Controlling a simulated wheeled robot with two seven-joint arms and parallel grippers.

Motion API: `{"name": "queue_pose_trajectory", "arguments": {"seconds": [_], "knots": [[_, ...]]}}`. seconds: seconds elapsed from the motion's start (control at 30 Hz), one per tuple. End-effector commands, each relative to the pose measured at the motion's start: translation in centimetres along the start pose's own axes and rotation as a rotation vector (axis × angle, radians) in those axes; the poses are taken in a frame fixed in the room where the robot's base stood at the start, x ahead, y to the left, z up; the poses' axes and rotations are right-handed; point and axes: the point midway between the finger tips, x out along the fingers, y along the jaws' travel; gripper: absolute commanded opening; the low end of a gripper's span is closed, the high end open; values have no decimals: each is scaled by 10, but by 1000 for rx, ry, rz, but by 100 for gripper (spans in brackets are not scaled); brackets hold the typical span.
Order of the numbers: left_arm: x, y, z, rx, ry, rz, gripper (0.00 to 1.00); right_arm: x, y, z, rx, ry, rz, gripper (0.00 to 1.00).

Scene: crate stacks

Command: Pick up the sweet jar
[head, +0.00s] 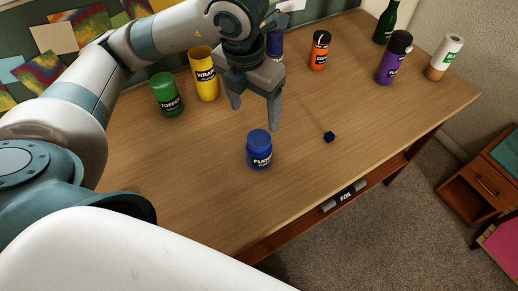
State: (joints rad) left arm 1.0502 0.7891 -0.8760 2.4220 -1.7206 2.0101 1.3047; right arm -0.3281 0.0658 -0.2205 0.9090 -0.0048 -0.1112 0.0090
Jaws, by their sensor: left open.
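A blue jar (259,152) with a label that seems to read "FUDGE" stands upright near the table's front edge. A green jar (166,96) with a label that seems to read "TOFFEE" stands upright further back on the left. My left gripper (254,114) points down with its fingers apart and nothing between them. It is just behind and above the blue jar in the picture, apart from it. My right gripper is out of view.
A yellow "WRAP" cylinder (204,75) stands beside the green jar. A dark blue container (276,45) is partly hidden behind my gripper. Orange (319,52) and purple (393,60) containers stand to the right. A small dark cube (329,137) lies on the wooden table (390,110).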

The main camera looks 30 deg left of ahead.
Motion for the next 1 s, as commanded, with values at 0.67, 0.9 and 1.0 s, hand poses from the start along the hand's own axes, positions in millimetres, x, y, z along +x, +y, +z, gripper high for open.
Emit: {"name": "queue_pose_trajectory", "arguments": {"seconds": [0.67,0.9,1.0], "knots": [[93,0,-1,-2,3,1,71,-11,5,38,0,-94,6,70],[103,0,0,0,0,1,71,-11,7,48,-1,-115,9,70],[103,0,0,0,0,1,71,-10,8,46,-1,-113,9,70]]}}
